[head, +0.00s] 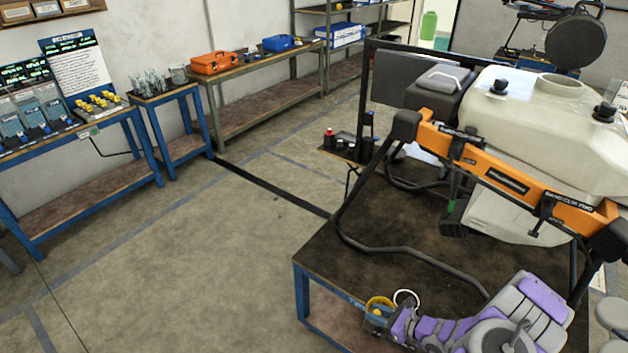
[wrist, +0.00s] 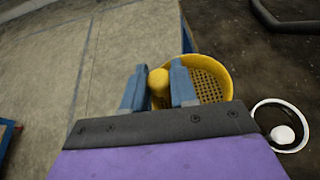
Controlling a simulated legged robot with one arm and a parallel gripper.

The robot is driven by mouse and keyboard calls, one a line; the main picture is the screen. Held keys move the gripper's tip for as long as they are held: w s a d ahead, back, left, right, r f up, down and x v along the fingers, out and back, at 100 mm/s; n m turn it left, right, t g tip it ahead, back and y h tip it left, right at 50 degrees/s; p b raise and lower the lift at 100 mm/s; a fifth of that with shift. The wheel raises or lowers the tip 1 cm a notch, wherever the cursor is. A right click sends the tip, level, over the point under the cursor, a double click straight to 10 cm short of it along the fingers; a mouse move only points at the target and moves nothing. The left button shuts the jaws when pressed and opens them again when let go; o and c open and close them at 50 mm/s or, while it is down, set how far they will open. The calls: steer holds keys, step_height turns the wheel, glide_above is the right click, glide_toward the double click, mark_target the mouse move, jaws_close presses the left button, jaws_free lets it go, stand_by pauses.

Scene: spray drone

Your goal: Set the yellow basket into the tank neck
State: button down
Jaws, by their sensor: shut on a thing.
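The yellow basket (wrist: 212,78) is a round mesh strainer with a yellow knob between my gripper's blue fingers. My gripper (wrist: 157,88) is shut on this knob in the wrist view. In the head view the basket (head: 379,303) shows small at the end of my gripper (head: 376,313), near the table's front edge. The cream tank (head: 500,110) sits on the orange-framed drone at the right. Its round neck (head: 560,84) is open on top, with the black lid (head: 576,42) raised behind it. My gripper is well apart from the neck, low and in front of the drone.
A white ring (wrist: 281,126) with a white ball-like piece lies beside the basket on the dark tabletop (head: 330,262). The drone's orange bar (head: 505,182) and black landing legs (head: 385,248) stand between my gripper and the tank. Open floor (head: 200,260) lies at left.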

steer(key=w+r+m+t+h, duration=0.1)
steer(key=w+r+m, duration=0.1)
steer(key=w+r, duration=0.65)
steer(key=w+r+m+t+h, duration=0.15)
steer(key=w+r, duration=0.25)
steer(key=r, duration=0.9)
steer(key=s+a+r+m+t+h, duration=0.1)
steer(key=a+r+h, duration=0.1)
steer(key=r, duration=0.8)
steer(key=s+a+r+m+h, duration=0.1)
steer(key=a+r+m, duration=0.1)
steer(key=r, duration=0.8)
steer(key=shift+s+a+r+t+h, duration=0.3)
steer(key=shift+a+r+t+h, duration=0.1)
steer(key=shift+a, duration=0.45)
